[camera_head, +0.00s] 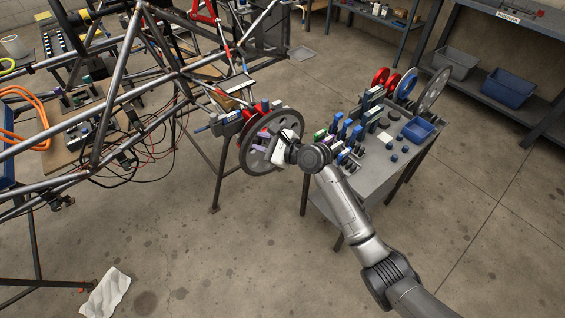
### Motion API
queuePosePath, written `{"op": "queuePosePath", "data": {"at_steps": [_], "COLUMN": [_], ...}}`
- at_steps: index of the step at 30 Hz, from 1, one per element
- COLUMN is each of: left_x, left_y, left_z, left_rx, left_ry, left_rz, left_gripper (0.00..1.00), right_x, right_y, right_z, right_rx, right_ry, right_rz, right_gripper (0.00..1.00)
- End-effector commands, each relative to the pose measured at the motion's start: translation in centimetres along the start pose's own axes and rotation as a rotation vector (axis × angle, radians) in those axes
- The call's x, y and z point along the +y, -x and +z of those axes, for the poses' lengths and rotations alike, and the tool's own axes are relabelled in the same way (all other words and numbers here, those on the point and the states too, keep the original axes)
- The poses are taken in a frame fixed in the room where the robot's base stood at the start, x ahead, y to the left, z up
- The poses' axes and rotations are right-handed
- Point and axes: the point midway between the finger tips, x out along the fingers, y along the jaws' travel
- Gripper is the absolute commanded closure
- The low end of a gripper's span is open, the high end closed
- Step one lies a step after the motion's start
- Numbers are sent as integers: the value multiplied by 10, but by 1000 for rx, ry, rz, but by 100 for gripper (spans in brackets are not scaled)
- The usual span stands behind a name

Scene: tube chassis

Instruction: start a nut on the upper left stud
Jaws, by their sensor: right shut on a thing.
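A dark grey disc-shaped wheel (251,160) stands upright at the corner of the tube chassis (112,95), with a red disc partly visible behind it. My right gripper (277,149) is at the wheel's right side, overlapping its face in this view. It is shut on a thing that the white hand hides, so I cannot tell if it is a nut. The studs, including the upper left one, are too small or covered to make out. My left gripper is not in view.
A grey cart (380,166) to the right of the wheel carries several small blue and green parts, a blue bin (418,130), red discs (380,77) and another grey wheel (432,92). Shelves stand at the back right. A white cloth (106,294) lies on the floor.

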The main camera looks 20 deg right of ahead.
Motion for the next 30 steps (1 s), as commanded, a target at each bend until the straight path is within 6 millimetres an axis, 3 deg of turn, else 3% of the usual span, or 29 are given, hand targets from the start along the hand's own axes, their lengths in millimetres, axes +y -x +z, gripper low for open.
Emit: {"op": "queuePosePath", "data": {"at_steps": [1,3,9,16,30], "left_x": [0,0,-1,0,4], "left_y": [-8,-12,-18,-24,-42], "left_z": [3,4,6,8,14], "left_rx": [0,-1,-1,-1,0], "left_ry": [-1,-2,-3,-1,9], "left_rz": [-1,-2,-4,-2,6], "left_gripper": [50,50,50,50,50], "right_x": [5,4,4,4,-7], "right_y": [-1,2,11,11,-13], "right_z": [-26,-51,-95,-112,-112], "right_rx": [-1,-2,0,0,0], "right_ry": [-24,-32,-32,-32,-31], "right_rz": [-84,-186,-355,-413,-415], "right_gripper": [100,100,100,100,100]}}
